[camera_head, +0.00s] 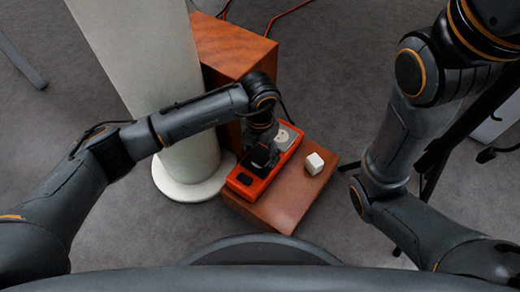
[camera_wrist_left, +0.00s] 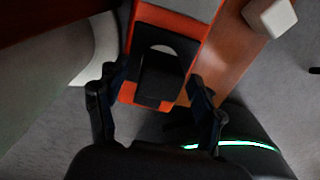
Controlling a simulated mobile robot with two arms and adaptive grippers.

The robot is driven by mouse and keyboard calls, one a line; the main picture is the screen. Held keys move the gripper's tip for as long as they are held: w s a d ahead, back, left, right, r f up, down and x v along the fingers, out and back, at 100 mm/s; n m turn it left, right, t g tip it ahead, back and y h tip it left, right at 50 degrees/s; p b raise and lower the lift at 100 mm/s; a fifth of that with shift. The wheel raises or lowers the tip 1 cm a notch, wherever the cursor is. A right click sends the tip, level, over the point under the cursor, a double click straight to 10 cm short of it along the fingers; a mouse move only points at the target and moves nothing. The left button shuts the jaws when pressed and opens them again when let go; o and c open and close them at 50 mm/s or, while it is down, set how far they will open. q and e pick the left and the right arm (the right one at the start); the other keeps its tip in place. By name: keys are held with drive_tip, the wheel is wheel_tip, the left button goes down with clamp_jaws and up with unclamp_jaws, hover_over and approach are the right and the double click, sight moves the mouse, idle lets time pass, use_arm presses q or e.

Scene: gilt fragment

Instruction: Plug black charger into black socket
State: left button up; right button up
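An orange-rimmed socket box (camera_head: 233,184) lies on the low wooden step. A grey plate with a pale round socket (camera_head: 286,138) fills its far end, and a black socket (camera_head: 246,180) its near end. My left gripper (camera_head: 262,150) points down over the box. In the left wrist view, the black charger (camera_wrist_left: 161,78) is between my left gripper's fingers (camera_wrist_left: 157,90), with gaps visible on both sides. The charger overlaps the black plate; whether it is seated or only resting is hidden. My right gripper is out of view.
A white cube (camera_head: 314,163) stands on the wooden step (camera_head: 290,195) right of the box. A taller wooden block (camera_head: 228,48) stands behind. A thick pale column (camera_head: 150,80) rises close on the left. Dark stand legs are at the right.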

use_arm(q)
drive_tip(key=shift+r, duration=0.1)
wheel_tip(320, 180, up, 12)
idle(0.5)
idle(0.5)
